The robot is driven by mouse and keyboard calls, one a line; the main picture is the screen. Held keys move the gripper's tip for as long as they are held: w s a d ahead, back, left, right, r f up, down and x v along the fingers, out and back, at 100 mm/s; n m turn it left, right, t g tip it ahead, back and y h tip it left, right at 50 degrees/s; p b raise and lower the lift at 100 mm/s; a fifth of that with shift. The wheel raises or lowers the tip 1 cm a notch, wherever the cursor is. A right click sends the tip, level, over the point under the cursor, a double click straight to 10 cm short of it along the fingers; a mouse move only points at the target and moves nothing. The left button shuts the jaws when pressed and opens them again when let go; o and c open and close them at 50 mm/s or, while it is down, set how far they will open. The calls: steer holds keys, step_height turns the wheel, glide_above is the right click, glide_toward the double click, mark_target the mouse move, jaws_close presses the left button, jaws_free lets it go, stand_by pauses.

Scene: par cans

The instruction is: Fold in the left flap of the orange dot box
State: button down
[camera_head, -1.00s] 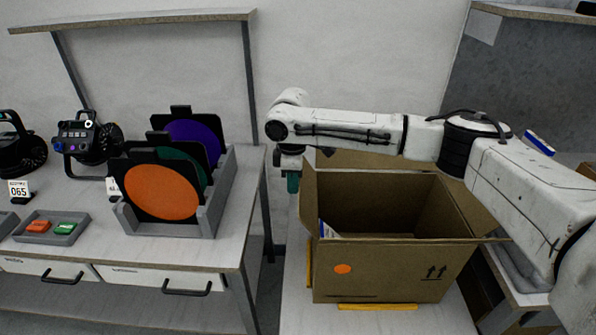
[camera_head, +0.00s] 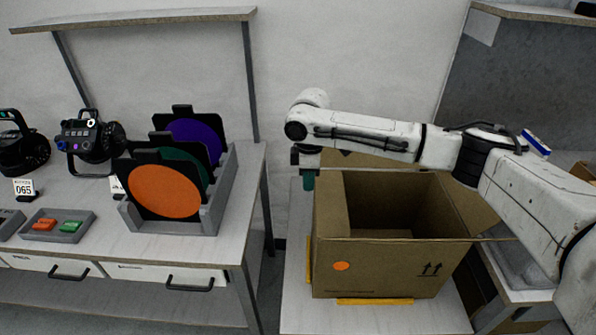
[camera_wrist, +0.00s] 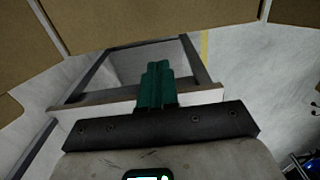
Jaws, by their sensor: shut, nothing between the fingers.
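The orange dot box (camera_head: 390,270) is an open cardboard carton with an orange dot (camera_head: 341,266) low on its front left. Its left flap (camera_head: 331,205) stands up from the left wall and leans inward over the opening. The right flap (camera_head: 490,239) sticks outward, and the back flap (camera_head: 375,160) stands up behind my arm. My gripper (camera_head: 308,181) points down just outside the left flap's far upper end; I cannot tell if it touches. Its green fingers (camera_wrist: 155,85) are together and empty in the wrist view, with cardboard (camera_wrist: 150,18) above them.
The box stands on a pale table with yellow marks (camera_head: 375,301) around it. Left, across a gap, a workbench holds a grey rack (camera_head: 205,217) of coloured discs, a tray (camera_head: 58,234) and lamps (camera_head: 90,140). A shelf (camera_head: 130,20) hangs above.

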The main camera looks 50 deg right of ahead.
step_height(320, 180, up, 11)
steer(key=w+a+p, duration=0.1)
steer(key=p, duration=0.8)
steer(key=shift+w+a+r+p, duration=0.15)
steer(key=shift+w+a+p, duration=0.1)
steer(key=shift+w+p, duration=0.15)
